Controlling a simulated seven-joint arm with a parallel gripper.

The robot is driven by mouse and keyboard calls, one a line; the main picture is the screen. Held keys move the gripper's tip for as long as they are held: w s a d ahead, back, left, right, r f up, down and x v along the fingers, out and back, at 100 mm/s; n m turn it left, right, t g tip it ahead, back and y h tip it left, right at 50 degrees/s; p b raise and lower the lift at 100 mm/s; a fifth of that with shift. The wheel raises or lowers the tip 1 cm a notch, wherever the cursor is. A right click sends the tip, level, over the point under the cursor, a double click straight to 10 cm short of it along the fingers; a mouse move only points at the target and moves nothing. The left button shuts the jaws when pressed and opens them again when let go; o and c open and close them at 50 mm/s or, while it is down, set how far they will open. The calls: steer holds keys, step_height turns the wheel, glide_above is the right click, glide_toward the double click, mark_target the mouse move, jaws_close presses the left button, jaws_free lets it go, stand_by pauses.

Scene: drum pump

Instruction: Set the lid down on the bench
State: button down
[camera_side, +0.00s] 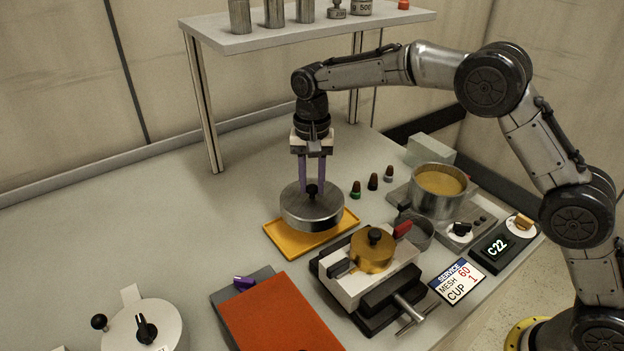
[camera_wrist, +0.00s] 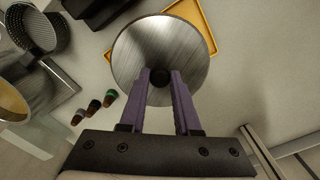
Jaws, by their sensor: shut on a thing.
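The lid (camera_side: 311,212) is a round brushed-metal disc with a black knob on top. My gripper (camera_side: 312,185) points straight down with its purple fingers shut on that knob. In the side view the lid is over the yellow tray (camera_side: 285,240); I cannot tell whether it touches the tray or hangs just above it. In the wrist view the lid (camera_wrist: 150,45) fills the upper middle, with the gripper (camera_wrist: 160,85) closed around the knob. The grey bench (camera_side: 150,215) lies bare to the left of the tray.
A vise holding a brass-coloured lidded part (camera_side: 372,255) stands just right of the tray. Several small dark-topped bottles (camera_side: 373,182) stand behind it, with a pot (camera_side: 437,190) of yellow material farther right. An orange-red panel (camera_side: 282,315) lies in front. A shelf (camera_side: 300,32) is overhead.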

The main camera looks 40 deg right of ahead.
mark_target(312, 187)
steer(key=shift+f, duration=1.95)
stand_by(2.3)
jaws_free()
stand_by(0.4)
stand_by(0.4)
steer(key=shift+r, duration=4)
